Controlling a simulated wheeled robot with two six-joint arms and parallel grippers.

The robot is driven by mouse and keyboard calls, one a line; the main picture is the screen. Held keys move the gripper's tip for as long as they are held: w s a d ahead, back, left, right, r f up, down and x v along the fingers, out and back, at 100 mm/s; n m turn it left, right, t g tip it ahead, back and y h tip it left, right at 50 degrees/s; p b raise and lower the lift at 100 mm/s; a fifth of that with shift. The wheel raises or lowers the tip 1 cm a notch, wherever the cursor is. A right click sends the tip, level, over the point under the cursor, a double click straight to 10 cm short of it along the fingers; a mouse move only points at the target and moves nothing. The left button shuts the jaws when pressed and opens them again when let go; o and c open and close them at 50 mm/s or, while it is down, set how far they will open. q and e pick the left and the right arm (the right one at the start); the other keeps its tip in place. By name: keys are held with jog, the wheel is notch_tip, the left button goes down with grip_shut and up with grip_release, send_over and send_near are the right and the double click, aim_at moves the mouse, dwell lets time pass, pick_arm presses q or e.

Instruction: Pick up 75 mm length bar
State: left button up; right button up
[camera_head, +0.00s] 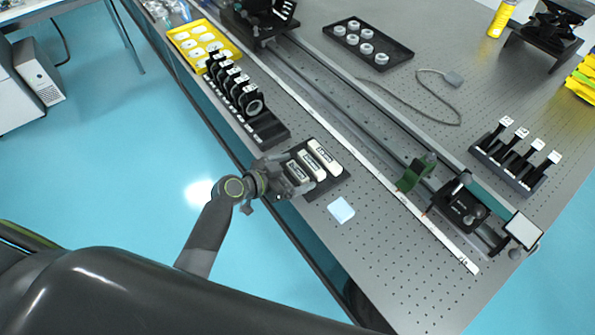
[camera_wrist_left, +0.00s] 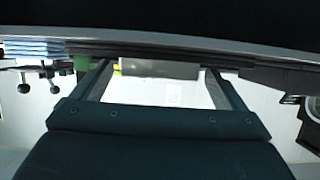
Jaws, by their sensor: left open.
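A black holder (camera_head: 337,181) on the table edge carries a few pale bars with dark labels. The longest bar (camera_head: 325,157) lies at the right, a shorter one (camera_head: 310,166) beside it, and another (camera_head: 297,171) nearest my gripper. The labels are too small to read, so I cannot tell which is 75 mm. My left gripper (camera_head: 290,181) is open at the holder's left side, partly hiding it. In the left wrist view, a grey bar end (camera_wrist_left: 160,69) shows between the spread fingertips; contact cannot be told. My right gripper is not in view.
A long rail (camera_head: 345,125) with a green-plated mount (camera_head: 416,171) runs to the right. Bare perforated table (camera_head: 390,265) lies toward the front.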

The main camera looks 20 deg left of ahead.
pick_arm(q)
jog(key=shift+c, duration=0.3)
jog(key=c, duration=1.1)
